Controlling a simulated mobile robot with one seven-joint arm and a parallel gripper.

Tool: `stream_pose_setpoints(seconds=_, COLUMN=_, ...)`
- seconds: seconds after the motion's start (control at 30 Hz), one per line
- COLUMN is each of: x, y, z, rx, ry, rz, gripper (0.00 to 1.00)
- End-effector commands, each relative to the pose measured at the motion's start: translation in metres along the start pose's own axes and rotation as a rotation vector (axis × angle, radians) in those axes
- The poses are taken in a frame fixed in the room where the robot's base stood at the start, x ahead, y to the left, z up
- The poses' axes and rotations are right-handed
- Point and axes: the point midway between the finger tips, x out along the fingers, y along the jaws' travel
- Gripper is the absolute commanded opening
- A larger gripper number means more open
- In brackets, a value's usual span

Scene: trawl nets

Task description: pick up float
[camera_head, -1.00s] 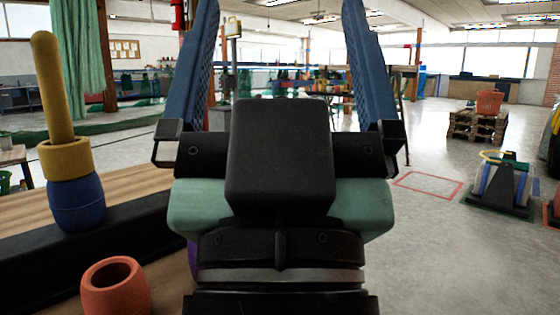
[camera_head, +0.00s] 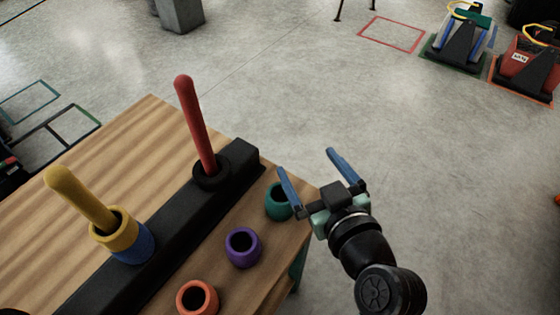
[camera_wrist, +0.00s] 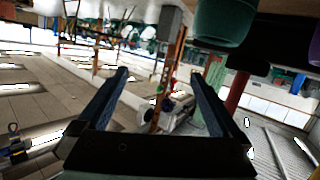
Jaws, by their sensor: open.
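Several ring-shaped floats are on the wooden table. An orange float (camera_head: 197,298), a purple float (camera_head: 243,247) and a teal float (camera_head: 279,201) lie in a row along its right side. A yellow float (camera_head: 115,230) sits above a blue float (camera_head: 137,247) around a yellow peg (camera_head: 80,199). My gripper (camera_head: 310,162) is open and empty, beyond the table's right edge, just right of the teal float. In the wrist view, my gripper (camera_wrist: 158,80) has nothing between its fingers, and the teal float (camera_wrist: 222,22) shows at the top.
A black bar (camera_head: 185,240) on the wooden table (camera_head: 110,150) carries the yellow peg and a red peg (camera_head: 195,122) with a black collar. Wheeled reels (camera_head: 462,38) stand on the floor at the far right. The floor right of my gripper is clear.

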Motion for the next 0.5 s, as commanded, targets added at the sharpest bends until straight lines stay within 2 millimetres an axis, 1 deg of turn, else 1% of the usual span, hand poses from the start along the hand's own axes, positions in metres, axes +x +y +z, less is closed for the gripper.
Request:
stream_pose_setpoints(seconds=0.03, x=-0.015, y=-0.003, z=0.004, rx=0.020, ry=-0.043, rz=-0.038, gripper=1.00)
stream_pose_setpoints(seconds=0.1, x=-0.029, y=-0.013, z=0.020, rx=0.038, ry=-0.074, rz=-0.090, gripper=1.00)
stream_pose_setpoints(seconds=0.2, x=-0.048, y=-0.024, z=0.037, rx=0.059, ry=-0.098, rz=-0.147, gripper=1.00)
stream_pose_setpoints(seconds=0.3, x=-0.061, y=-0.033, z=0.047, rx=0.072, ry=-0.105, rz=-0.183, gripper=1.00)
stream_pose_setpoints(seconds=0.4, x=-0.067, y=-0.038, z=0.053, rx=0.079, ry=-0.106, rz=-0.202, gripper=1.00)
stream_pose_setpoints(seconds=0.47, x=-0.064, y=-0.040, z=0.055, rx=0.079, ry=-0.105, rz=-0.207, gripper=1.00)
stream_pose_setpoints(seconds=0.5, x=-0.059, y=-0.041, z=0.056, rx=0.079, ry=-0.104, rz=-0.208, gripper=1.00)
